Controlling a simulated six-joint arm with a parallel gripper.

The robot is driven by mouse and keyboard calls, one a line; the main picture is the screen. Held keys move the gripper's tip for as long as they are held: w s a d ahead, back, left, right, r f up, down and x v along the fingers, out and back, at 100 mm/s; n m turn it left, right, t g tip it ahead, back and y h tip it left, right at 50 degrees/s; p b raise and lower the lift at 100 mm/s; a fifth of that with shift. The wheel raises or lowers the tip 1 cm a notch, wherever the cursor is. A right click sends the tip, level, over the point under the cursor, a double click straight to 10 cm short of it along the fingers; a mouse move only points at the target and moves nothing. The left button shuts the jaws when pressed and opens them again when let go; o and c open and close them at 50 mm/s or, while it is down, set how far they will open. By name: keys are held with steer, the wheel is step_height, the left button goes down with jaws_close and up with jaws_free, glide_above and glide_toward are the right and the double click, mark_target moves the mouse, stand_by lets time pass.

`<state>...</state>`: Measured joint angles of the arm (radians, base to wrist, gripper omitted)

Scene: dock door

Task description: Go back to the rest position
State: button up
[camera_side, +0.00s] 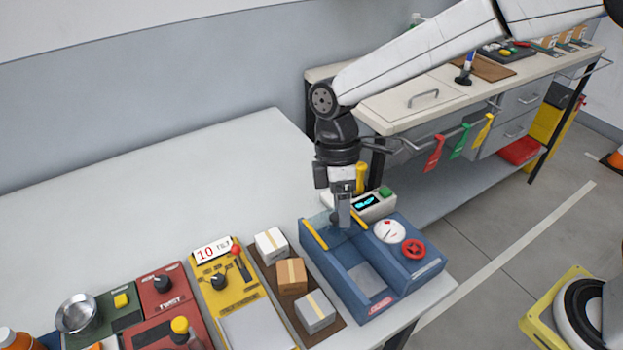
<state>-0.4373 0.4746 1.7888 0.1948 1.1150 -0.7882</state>
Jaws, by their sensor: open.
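My gripper (342,215) points down at the end of my arm, over the back part of a blue open box-like station (334,279) at the right end of the table. The jaws are small and dark in this view and partly cover the station's back wall. No held thing shows between them. I cannot tell whether the fingertips touch the station.
Three small boxes (292,275) stand left of the station on a brown mat. A yellow panel (238,290) with a red lever and red panels lie further left. A device with a display (368,207) stands behind the station. The table's back left (150,200) is clear.

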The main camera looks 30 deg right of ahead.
steer(key=s+d+f+m+t, duration=0.1)
steer(key=s+d+m+t, duration=0.2)
steer(key=d+m, duration=0.3)
steer(key=s+d+f+m+t, duration=0.2)
steer(key=s+d+m, duration=0.3)
steer(key=d, duration=0.9)
steer(key=shift+d+m+t+h, duration=0.15)
steer(key=shift+m+t+h, duration=0.3)
steer(key=shift+m, duration=0.45)
stand_by(1.3)
